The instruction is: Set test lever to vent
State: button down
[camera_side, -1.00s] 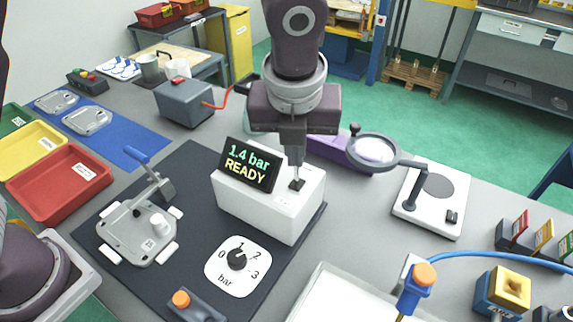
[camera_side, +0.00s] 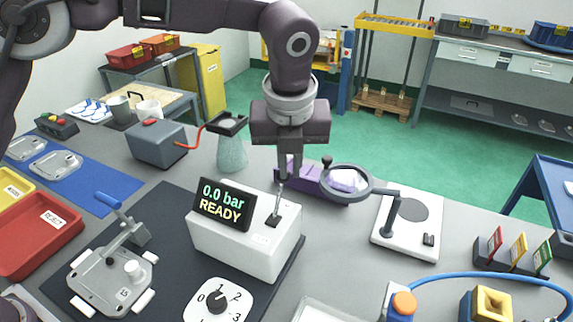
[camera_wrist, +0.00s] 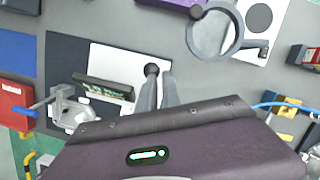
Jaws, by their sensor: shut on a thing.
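The white test box (camera_side: 240,256) stands on a dark mat, with its display (camera_side: 222,204) reading "0.0 bar READY". The test lever (camera_side: 277,203) rises from a dark slot on the box top, to the right of the display, and leans toward the back. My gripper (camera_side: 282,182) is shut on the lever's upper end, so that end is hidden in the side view. In the wrist view my gripper (camera_wrist: 157,78) has its fingers at the dark round lever knob (camera_wrist: 152,70). Any lever position labels are too small to read.
A casting (camera_side: 108,280) sits in a fixture with a blue-handled clamp (camera_side: 122,220) at left. A dial (camera_side: 217,302) marked 0 to 3 lies in front of the box. A magnifier (camera_side: 346,182) stands close behind and right of my gripper. A red reject tray (camera_side: 35,232) is far left.

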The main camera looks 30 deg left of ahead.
jog(key=shift+w+a+f, duration=0.15)
jog(key=shift+w+a, duration=0.25)
jog(key=shift+w, duration=0.05)
jog(key=v, duration=0.7)
jog(key=shift+s+d, duration=0.35)
jog(key=shift+r, duration=0.2)
jog(key=s+a+r+n+t, duration=0.1)
jog(key=s+a+r+n, duration=0.35)
jog(key=a+n, duration=0.25)
jog(key=s+a+r+n, duration=0.3)
jog(key=s+a+n, duration=0.3)
jog(key=a, duration=0.1)
jog(key=s+a+f+n+t, duration=0.1)
jog(key=s+a+f+n, duration=0.2)
jog(key=s+n, duration=0.5)
jog(key=s+a+f+n+h, duration=0.1)
jog(key=s+a+f+n, duration=0.3)
jog(key=s+n, duration=0.4)
jog(key=shift+s+a+f+n+t, duration=0.2)
jog(key=shift+a+f+n+t, duration=0.15)
jog(key=shift+n, duration=0.45)
